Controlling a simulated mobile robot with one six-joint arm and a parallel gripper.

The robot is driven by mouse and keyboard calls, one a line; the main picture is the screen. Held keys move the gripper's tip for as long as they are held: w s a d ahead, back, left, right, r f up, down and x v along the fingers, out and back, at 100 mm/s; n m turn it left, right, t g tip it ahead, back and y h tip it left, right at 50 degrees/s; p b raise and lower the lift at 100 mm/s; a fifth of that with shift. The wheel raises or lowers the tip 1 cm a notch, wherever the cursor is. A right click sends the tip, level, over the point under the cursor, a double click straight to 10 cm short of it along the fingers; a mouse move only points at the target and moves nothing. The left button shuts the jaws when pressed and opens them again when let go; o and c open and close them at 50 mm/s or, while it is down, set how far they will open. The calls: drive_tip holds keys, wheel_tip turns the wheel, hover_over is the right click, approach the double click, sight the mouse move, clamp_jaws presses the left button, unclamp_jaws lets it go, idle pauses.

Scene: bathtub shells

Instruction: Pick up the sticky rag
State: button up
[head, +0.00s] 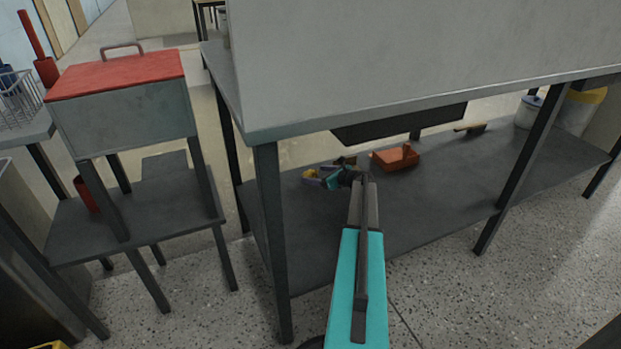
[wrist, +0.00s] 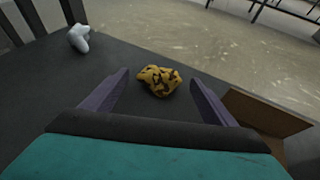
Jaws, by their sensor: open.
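A crumpled yellow rag with dark patches (wrist: 159,80) lies on the dark lower shelf (wrist: 45,118) in the wrist view. I take it to be the sticky rag, though stickiness cannot be seen. My gripper (wrist: 159,88) is open, with one purple finger on each side of the rag, and is not closed on it. In the head view my gripper (head: 315,178) reaches in over the lower shelf (head: 440,185), with a small yellow patch of the rag (head: 309,173) showing by the fingers. The arm and gripper hide part of that area.
A crumpled pale grey thing (wrist: 79,38) lies at the far left of the shelf. The table top (head: 420,105) and its legs (head: 272,235) surround the arm.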

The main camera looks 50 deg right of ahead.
sight(313, 176)
drive_tip(key=shift+b+x, duration=0.35)
drive_tip(key=shift+x, duration=0.8)
drive_tip(key=shift+c, duration=0.5)
drive_tip(key=c, duration=1)
drive_tip(key=shift+o, duration=0.2)
drive_tip(key=shift+r, duration=0.15)
drive_tip(key=shift+r+p, duration=1.2)
drive_tip(key=shift+r, duration=0.45)
drive_tip(key=shift+a+r, duration=0.2)
drive_tip(key=shift+a, duration=0.1)
drive_tip(key=s+a+p, duration=0.1)
drive_tip(key=a, duration=0.4)
drive_tip(key=a+p, duration=0.2)
drive_tip(key=a, duration=0.3)
drive_tip(key=s+a+r+p, duration=0.1)
drive_tip(key=a, duration=0.4)
drive_tip(key=shift+s+a+p, duration=0.1)
drive_tip(key=shift+s+p, duration=0.25)
